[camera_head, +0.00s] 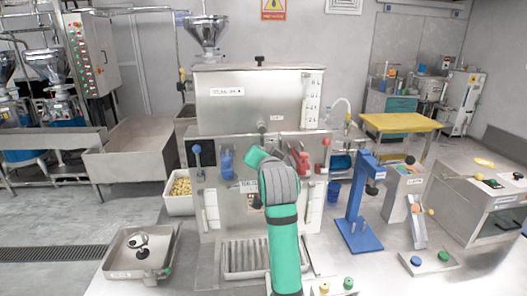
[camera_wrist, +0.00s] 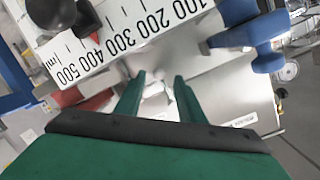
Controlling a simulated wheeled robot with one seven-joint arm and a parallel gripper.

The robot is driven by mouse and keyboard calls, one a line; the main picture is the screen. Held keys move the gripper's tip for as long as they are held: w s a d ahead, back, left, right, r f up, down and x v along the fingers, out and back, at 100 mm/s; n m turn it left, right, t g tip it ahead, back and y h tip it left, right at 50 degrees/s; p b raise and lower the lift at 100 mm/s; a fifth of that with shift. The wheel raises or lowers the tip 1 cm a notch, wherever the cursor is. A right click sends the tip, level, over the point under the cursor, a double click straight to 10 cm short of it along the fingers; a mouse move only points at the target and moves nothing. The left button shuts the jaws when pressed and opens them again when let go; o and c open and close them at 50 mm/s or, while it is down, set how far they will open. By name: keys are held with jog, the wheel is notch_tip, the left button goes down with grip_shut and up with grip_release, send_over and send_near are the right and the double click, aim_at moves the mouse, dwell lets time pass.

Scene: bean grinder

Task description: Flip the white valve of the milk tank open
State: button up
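The milk tank (camera_head: 225,105) is the steel box on top of the machine in the head view, with a white volume scale at its right. The scale also shows at upper left in the wrist view. My gripper (camera_wrist: 160,76) is open, with its two green fingers apart and pointing at the steel front. A small whitish part (camera_wrist: 153,88), seemingly the white valve, shows between the fingers. I cannot tell whether they touch it. In the head view my arm covers the fingertips and most of the valve area below the tank.
A blue cup (camera_head: 226,162) and a blue-knobbed lever (camera_head: 196,150) are left of my arm. A red-handled part (camera_head: 301,160) is close on its right; red also shows in the wrist view (camera_wrist: 80,98). A blue press stand (camera_head: 356,215) stands farther right. A steel tray (camera_head: 140,250) lies front left.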

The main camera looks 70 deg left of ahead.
jog(key=v, duration=0.7)
jog(key=shift+w+d+r, duration=0.15)
jog(key=shift+w+d, duration=0.05)
jog(key=shift+d, duration=0.2)
